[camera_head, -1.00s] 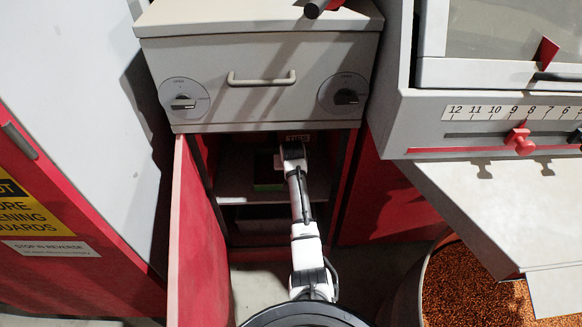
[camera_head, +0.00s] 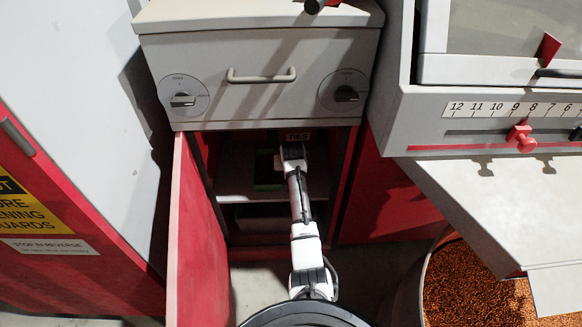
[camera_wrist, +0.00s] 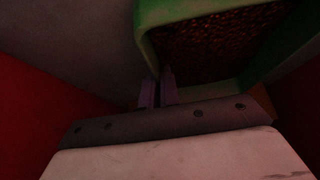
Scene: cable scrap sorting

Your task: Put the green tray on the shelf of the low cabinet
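The green tray (camera_wrist: 143,42) holds coppery granules and fills the upper right of the wrist view. In the head view its green edge (camera_head: 268,187) shows dimly inside the low cabinet, at the level of the shelf (camera_head: 236,193). My arm hides part of it. My gripper (camera_wrist: 157,91) reaches into the cabinet, its two fingers close together at the tray's near-left corner. One finger appears inside the wall and one outside, with the wall between them. The fingertips are hidden in the head view. Whether the tray bears fully on the shelf is hard to see.
The cabinet's red door (camera_head: 195,235) stands open at the left. A drawer front (camera_head: 262,95) with knobs is just above the opening. Red panels (camera_head: 385,200) close in on the right. A bin of copper granules (camera_head: 480,285) stands at lower right.

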